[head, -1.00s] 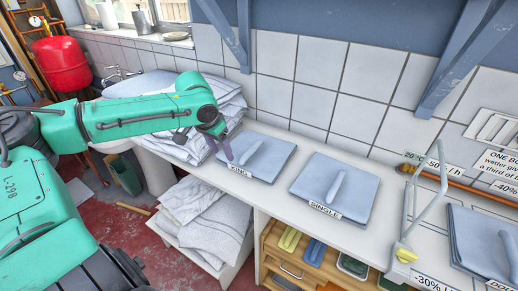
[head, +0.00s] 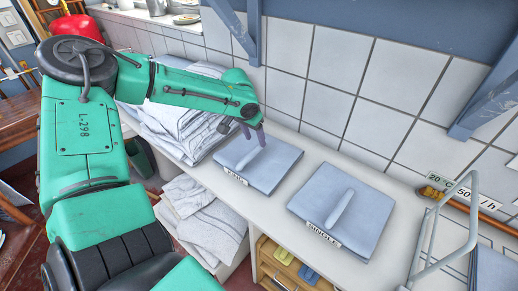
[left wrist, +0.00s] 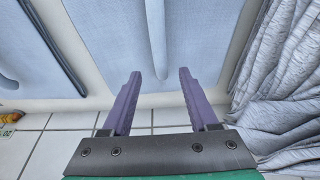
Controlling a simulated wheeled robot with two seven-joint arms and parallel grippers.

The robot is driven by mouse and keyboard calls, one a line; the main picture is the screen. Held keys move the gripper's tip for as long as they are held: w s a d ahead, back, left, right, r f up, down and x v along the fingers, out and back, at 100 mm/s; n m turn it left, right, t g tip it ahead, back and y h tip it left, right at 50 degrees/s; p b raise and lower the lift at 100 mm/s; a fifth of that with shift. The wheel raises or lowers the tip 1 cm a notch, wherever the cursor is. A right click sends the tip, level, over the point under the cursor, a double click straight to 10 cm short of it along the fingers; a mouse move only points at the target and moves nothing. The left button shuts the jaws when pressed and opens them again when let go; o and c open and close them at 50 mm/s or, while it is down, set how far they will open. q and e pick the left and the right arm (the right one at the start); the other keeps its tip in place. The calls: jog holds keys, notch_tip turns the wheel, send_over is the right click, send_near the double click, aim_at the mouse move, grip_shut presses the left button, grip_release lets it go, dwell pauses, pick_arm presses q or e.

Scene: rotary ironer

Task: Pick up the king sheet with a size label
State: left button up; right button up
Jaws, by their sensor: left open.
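The king sheet (head: 282,174) is a pale blue folded sheet with a raised ridge along its middle. It lies flat on the white counter, with a label reading KING (head: 236,176) on its front edge. My left gripper (head: 254,137) is open, its purple fingers over the far part of this sheet. In the left wrist view the king sheet (left wrist: 195,35) lies beyond the open fingers (left wrist: 158,74), and its ridge ends between them. I cannot tell how high the fingertips are above the cloth. My right gripper is out of view.
A similar sheet labelled SINGLE (head: 368,222) lies to the right on the counter (head: 262,216). A stack of folded linen (head: 185,125) stands close on the left. The tiled wall (head: 330,85) is behind. A grey metal frame (head: 470,215) stands at right.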

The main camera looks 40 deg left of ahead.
aim_at(258, 147)
pick_arm(q)
jog(key=shift+p+x, duration=0.4)
jog(key=shift+x, duration=1.8)
jog(key=shift+w+f, duration=0.25)
jog(key=shift+a, duration=0.1)
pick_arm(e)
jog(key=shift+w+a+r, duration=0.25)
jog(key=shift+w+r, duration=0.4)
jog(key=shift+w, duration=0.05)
pick_arm(q)
jog(key=shift+s+f, duration=0.1)
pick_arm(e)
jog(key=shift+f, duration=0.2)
pick_arm(q)
grip_shut()
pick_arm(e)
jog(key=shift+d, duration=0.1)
